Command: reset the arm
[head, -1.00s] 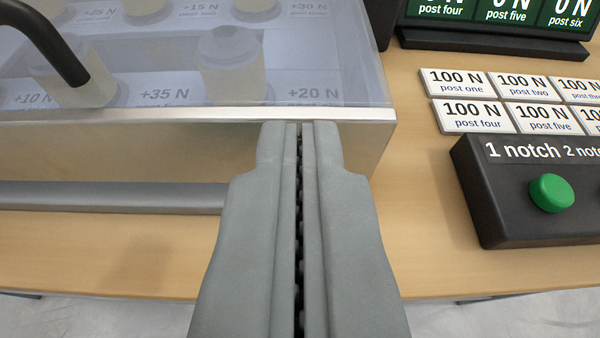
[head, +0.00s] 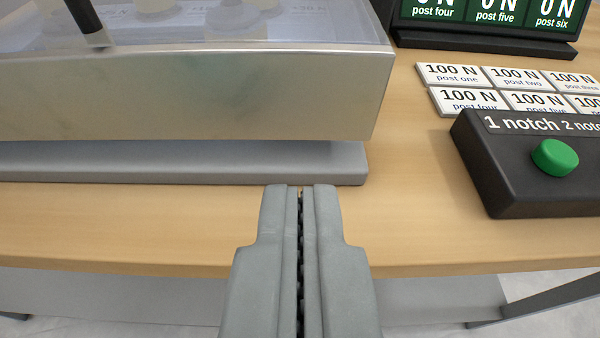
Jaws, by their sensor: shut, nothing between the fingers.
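My gripper (head: 301,190) is shut and empty, its two grey fingers pressed together. It shows at the bottom middle of the head view, over the front edge of the wooden table (head: 420,215). The fingertips appear just below the grey base of the metal-sided case in the picture, apart from it as far as I can tell.
The metal-sided case (head: 190,100) with a clear top and black handle (head: 85,20) stands at the upper left. A black box (head: 510,180) with a green button (head: 555,157) is at the right. Several "100 N" cards (head: 455,76) and a green display (head: 490,15) lie behind it.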

